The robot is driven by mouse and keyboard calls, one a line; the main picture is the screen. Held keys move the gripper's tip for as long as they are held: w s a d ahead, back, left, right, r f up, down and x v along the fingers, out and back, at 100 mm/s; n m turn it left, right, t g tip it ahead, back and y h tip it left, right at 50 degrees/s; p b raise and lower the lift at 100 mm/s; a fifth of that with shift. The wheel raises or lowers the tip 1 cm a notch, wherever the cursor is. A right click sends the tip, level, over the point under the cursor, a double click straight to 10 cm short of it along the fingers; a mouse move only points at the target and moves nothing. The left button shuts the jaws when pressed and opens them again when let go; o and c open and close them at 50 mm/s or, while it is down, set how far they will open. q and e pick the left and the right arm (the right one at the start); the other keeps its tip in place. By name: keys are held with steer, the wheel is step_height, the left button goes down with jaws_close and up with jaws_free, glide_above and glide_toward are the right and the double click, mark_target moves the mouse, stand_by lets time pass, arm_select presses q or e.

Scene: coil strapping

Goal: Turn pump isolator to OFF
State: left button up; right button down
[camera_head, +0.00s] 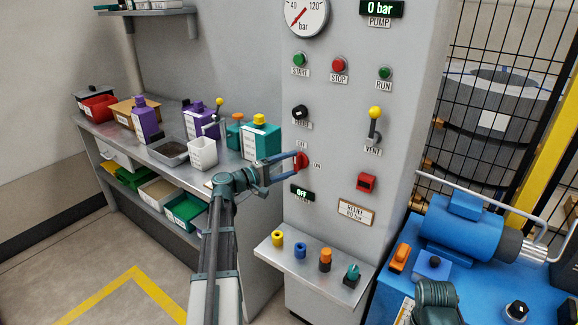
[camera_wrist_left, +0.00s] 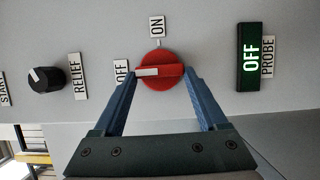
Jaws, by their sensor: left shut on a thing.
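The pump isolator is a round red knob (camera_wrist_left: 160,70) with a bar handle and a white pointer mark. In the left wrist view the bar lies level and its white end points left at the OFF label (camera_wrist_left: 121,72). The ON label (camera_wrist_left: 157,27) sits above the knob there. The knob also shows on the grey panel in the head view (camera_head: 302,161). My left gripper (camera_wrist_left: 161,76) is shut on the knob's bar, one blue finger at each end. In the head view my left gripper (camera_head: 298,162) reaches it from the left. My right gripper's fingers are not seen.
A lit green OFF display (camera_head: 302,193), labelled PROBE, is below the knob. The black RELIEF knob (camera_head: 299,113) is above it and the yellow-tipped VENT lever (camera_head: 374,122) to the right. A small shelf (camera_head: 313,268) with several coloured pieces juts out below. Bottles stand on the left bench.

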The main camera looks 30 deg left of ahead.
arm_select(q)
steer(key=o, duration=1.3)
steer(key=v, duration=1.4)
steer(key=shift+w+f, duration=0.1)
steer(key=d+f+m+g+h+p, duration=0.15)
steer(key=d+f+m+g, duration=0.3)
steer(key=d, duration=0.95)
steer(key=d+f+m+g+y+p, duration=0.1)
steer(key=d+f+m+g+p, duration=0.3)
steer(key=d, duration=1.1)
steer(key=s+d+f+m+g+y+p, duration=0.2)
steer(key=s+d+f+m+g+y, duration=0.3)
steer(key=s+d+y, duration=0.5)
steer(key=s+d+m+g, duration=0.2)
steer(key=s+d+m, duration=0.1)
steer(key=d, duration=0.3)
steer(key=shift+s+g+p, duration=0.35)
steer(key=shift+s, duration=0.45)
